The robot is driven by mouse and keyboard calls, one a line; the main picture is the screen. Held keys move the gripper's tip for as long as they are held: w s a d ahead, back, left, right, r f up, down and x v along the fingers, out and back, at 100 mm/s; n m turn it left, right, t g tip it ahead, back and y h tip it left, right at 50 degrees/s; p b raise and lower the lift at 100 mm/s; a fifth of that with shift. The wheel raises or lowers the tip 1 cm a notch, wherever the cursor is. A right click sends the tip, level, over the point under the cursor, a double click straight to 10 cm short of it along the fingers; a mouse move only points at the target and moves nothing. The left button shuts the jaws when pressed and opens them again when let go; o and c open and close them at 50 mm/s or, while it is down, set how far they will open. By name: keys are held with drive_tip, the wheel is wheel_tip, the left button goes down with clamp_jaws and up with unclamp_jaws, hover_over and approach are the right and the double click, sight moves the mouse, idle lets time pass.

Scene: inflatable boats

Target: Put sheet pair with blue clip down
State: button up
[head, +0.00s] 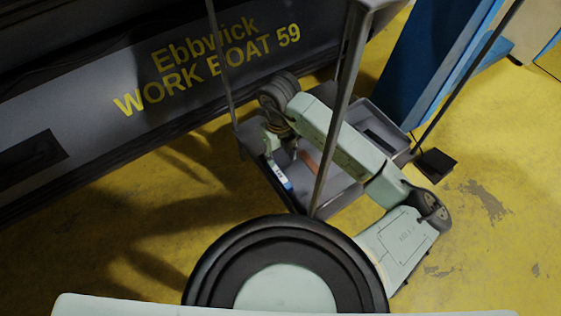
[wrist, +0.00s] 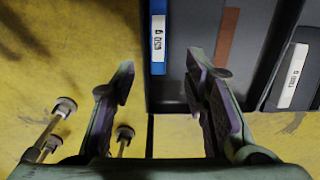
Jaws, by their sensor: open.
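A blue strip with a white label (wrist: 158,58), which looks like the blue clip, lies along the left edge of a dark grey surface (wrist: 190,35) in the wrist view. In the head view the blue-and-white piece (head: 281,176) is at the left part of a grey tray (head: 345,196). My gripper (wrist: 163,95) is open, its two fingers apart on either side of the blue strip's line, with nothing visibly pinched between them. In the head view my arm covers part of the tray and the fingertips are hard to make out. I cannot tell the sheets themselves from the grey surface.
A brown strip (wrist: 228,38) and a black piece with a white label (wrist: 294,76) lie right of the blue strip. Thin posts rise around the tray. The grey boat (head: 90,110) stands behind left, a blue panel (head: 425,55) behind right.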

wheel_tip(320, 180, up, 4)
drive_tip(key=shift+r, duration=0.2)
